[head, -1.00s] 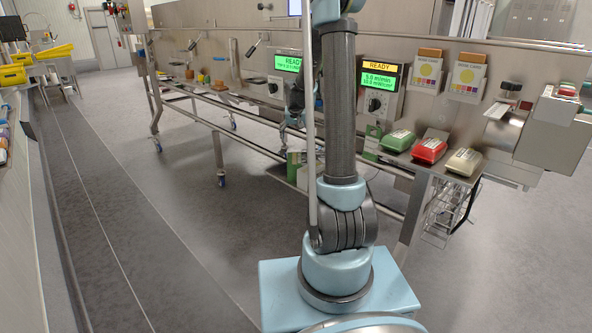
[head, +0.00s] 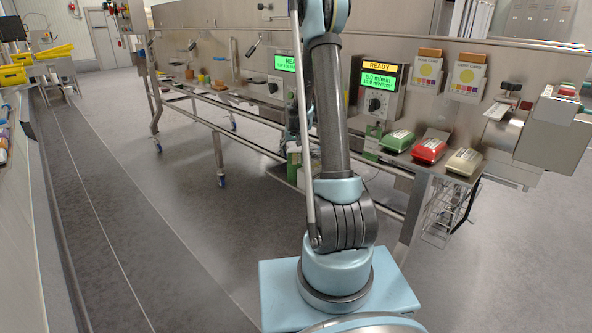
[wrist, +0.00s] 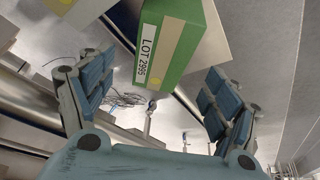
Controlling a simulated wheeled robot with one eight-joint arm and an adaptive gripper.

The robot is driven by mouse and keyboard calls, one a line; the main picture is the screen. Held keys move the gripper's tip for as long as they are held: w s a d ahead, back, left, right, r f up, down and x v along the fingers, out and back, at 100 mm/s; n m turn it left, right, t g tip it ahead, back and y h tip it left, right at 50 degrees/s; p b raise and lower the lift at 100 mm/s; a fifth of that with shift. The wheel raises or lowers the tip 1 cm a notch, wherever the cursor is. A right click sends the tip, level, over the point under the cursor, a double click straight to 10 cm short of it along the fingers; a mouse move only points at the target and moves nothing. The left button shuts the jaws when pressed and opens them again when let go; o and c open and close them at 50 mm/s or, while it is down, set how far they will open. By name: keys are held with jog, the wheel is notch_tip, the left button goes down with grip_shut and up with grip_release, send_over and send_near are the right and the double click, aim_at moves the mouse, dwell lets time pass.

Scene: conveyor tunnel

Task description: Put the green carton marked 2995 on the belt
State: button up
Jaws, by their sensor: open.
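The green carton (wrist: 190,50) with a white label reading LOT 2995 is at the top middle of the wrist view, tilted in the picture. A tan strip crosses its face. My gripper (wrist: 158,82) is open, with one blue-padded finger on each side of the picture below the carton. The carton lies ahead of the fingers and is not gripped. In the head view my arm hides most of my gripper and the area around it. I cannot tell for sure which green thing there is the carton.
A steel bench carries a green (head: 396,140), a red (head: 428,150) and a cream (head: 464,161) item near its front edge. A lit READY panel (head: 379,82) and two card holders (head: 426,73) stand behind them. Grey floor (head: 180,230) is clear on the left.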

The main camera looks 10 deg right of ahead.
aim_at(294, 159)
jog(key=shift+x, duration=4.25)
jog(key=shift+s+a+f, duration=0.1)
jog(key=shift+s+f, duration=0.05)
jog(key=shift+f, duration=0.1)
jog(key=shift+c, duration=0.6)
jog(key=c, duration=1.5)
